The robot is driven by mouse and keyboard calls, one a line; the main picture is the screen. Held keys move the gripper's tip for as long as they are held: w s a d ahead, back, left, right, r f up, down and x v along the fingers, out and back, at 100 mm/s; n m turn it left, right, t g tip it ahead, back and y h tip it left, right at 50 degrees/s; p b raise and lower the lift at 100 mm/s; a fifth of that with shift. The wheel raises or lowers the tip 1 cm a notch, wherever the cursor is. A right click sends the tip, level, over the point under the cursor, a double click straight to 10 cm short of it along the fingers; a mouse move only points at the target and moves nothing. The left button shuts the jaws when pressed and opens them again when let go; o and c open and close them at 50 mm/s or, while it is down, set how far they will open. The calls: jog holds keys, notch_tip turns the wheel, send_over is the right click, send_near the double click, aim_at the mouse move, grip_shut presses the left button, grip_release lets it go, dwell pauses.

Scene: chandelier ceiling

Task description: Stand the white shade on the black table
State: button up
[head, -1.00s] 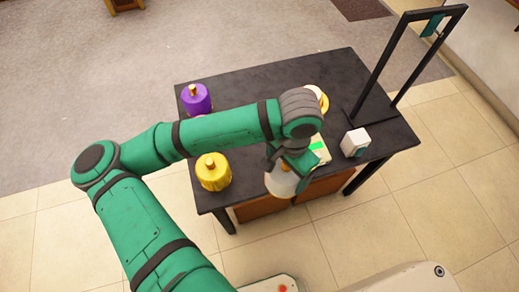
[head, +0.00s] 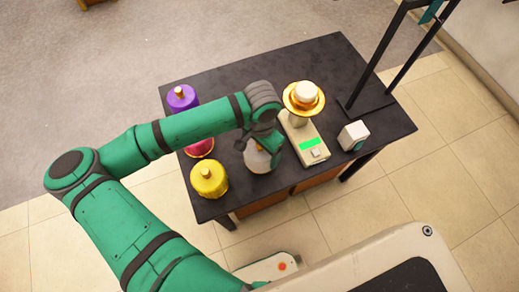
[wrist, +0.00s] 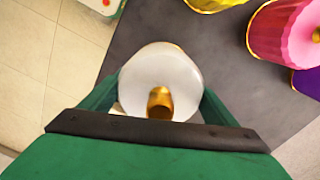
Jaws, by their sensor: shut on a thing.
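The white shade (head: 258,161) is held upright in my gripper (head: 262,146), near the front edge of the black table (head: 325,60). In the wrist view the white shade (wrist: 158,70) shows from above with a gold knob on top. My gripper's fingers (wrist: 160,104) are shut on it from both sides. The black tabletop (wrist: 235,60) spreads beyond it. In the head view my arm hides the shade's top. I cannot tell whether its bottom touches the tabletop.
A yellow shade (head: 209,180), a pink shade (head: 203,148) and a purple shade (head: 182,98) stand to the left. A pale device (head: 305,143) with a green display and a gold dish (head: 303,99) stand right. A white block (head: 353,135) and black frame (head: 393,50) are farther right.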

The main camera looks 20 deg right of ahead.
aim_at(259, 153)
jog(key=f, duration=0.1)
jog(key=w+f, duration=0.1)
jog(key=f, duration=0.1)
jog(key=shift+a+f, duration=0.1)
jog(key=shift+f, duration=0.05)
jog(key=shift+s+f, duration=0.15)
jog(key=shift+s, duration=0.2)
jog(key=shift+f, duration=0.15)
jog(key=o, duration=1.2)
jog(key=shift+w, duration=0.1)
notch_tip(259, 153, up, 12)
jog(key=shift+w+r, duration=0.1)
jog(key=shift+r, duration=0.1)
